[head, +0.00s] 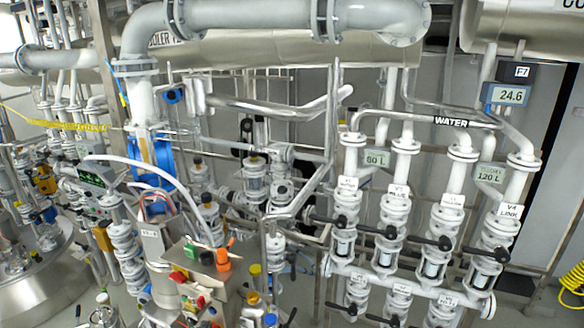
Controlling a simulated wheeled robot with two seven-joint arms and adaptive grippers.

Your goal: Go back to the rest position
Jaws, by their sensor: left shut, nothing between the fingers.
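My left gripper is hard to pick out among the crowded metal fittings in the head view, and I cannot place its fingertips with certainty. It is shut and I see nothing held in it. My right gripper does not show in this view.
A valve manifold with dark handles (400,235) fills the right side, under a pipe labelled WATER (451,121). A button box (195,285) stands at the lower middle. A steel vessel (40,285) is at the lower left. A yellow hose (572,279) hangs at the right edge.

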